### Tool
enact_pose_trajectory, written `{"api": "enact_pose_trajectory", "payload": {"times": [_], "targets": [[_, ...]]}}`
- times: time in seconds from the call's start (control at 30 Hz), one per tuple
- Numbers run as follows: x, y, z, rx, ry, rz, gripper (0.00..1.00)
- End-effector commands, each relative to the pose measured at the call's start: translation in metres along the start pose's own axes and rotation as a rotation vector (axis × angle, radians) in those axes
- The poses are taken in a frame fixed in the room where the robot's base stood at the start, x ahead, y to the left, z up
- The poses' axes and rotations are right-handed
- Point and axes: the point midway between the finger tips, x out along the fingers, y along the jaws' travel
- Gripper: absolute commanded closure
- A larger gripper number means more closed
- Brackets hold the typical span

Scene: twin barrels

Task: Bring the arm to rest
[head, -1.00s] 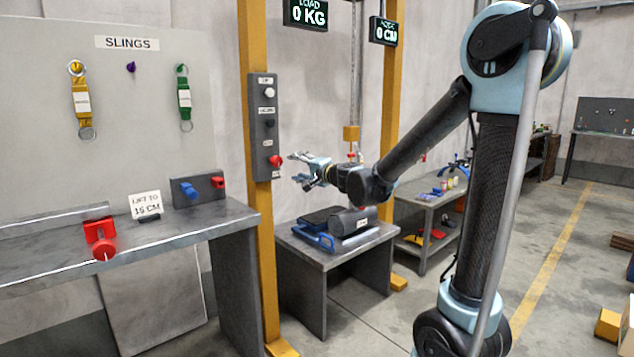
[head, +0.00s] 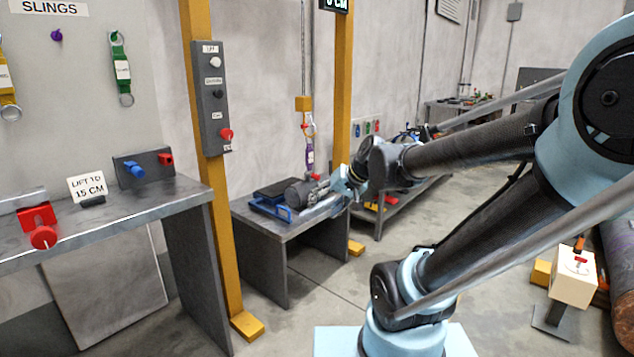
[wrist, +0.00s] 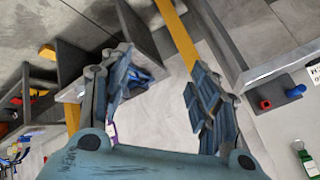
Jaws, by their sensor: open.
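My arm stretches across the right of the head view, with its forearm reaching left over the floor. My gripper (head: 343,186) is at its end, in front of the right edge of the small grey table (head: 278,228). In the wrist view my gripper (wrist: 165,88) has its two fingers spread wide, with nothing between them. A yellow post (wrist: 178,40) shows behind the gap. The control box (head: 213,98) with a red knob (head: 226,134) stands well to the left, apart from my gripper.
A purple sling (head: 310,156) hangs from the hoist hook over the small table, close behind my gripper. A cylindrical machine (head: 302,192) on a blue base lies there. The workbench (head: 120,222) is at left, a low shelf at right. The middle floor is open.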

Motion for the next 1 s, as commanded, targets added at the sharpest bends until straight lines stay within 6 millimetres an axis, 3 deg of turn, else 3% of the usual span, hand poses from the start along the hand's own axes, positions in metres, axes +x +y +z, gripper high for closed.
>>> {"api": "enact_pose_trajectory", "payload": {"times": [0.1, 0.3, 0.5, 0.67, 1.0], "targets": [[-0.014, 0.042, 0.04, -0.015, -0.07, 0.123, 0.44], [-0.041, 0.106, 0.105, -0.018, -0.198, 0.329, 0.44], [-0.065, 0.147, 0.151, 0.0, -0.293, 0.475, 0.44], [-0.073, 0.158, 0.165, 0.007, -0.324, 0.521, 0.44], [-0.073, 0.159, 0.165, 0.008, -0.325, 0.522, 0.44]]}}
